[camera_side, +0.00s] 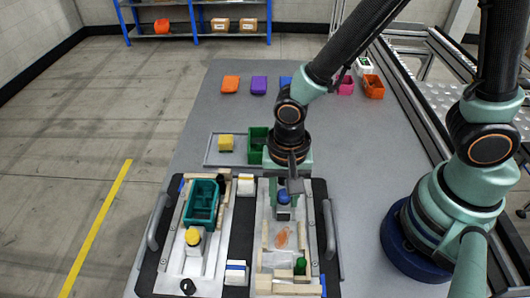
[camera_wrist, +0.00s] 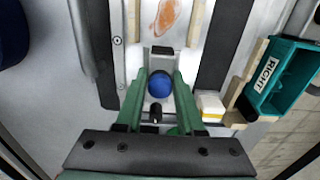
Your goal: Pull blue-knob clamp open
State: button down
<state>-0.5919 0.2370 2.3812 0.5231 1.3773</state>
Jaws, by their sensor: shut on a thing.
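The blue knob (camera_side: 283,197) of the clamp stands at the far end of the right-hand lane of the pallet fixture. In the wrist view the blue knob (camera_wrist: 160,85) sits between the two green fingers of my gripper (camera_wrist: 160,76), which is shut on it. In the side view my gripper (camera_side: 285,188) reaches down over the knob from behind and hides much of the clamp. A dark block (camera_wrist: 162,51) lies just beyond the knob, between white pieces. How far the clamp has slid cannot be told.
The left lane holds a teal bin (camera_side: 202,203) and a yellow knob (camera_side: 193,237). An orange-marked piece (camera_side: 283,235) and a green knob (camera_side: 301,265) lie in the right lane. Metal handles (camera_side: 331,228) flank the fixture. A green bin (camera_side: 257,142) stands close behind my gripper.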

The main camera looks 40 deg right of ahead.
jog(key=shift+w+d, duration=1.05)
jog(key=c, duration=0.7)
grip_release()
notch_tip(320, 180, up, 8)
dwell(0.6)
dwell(0.4)
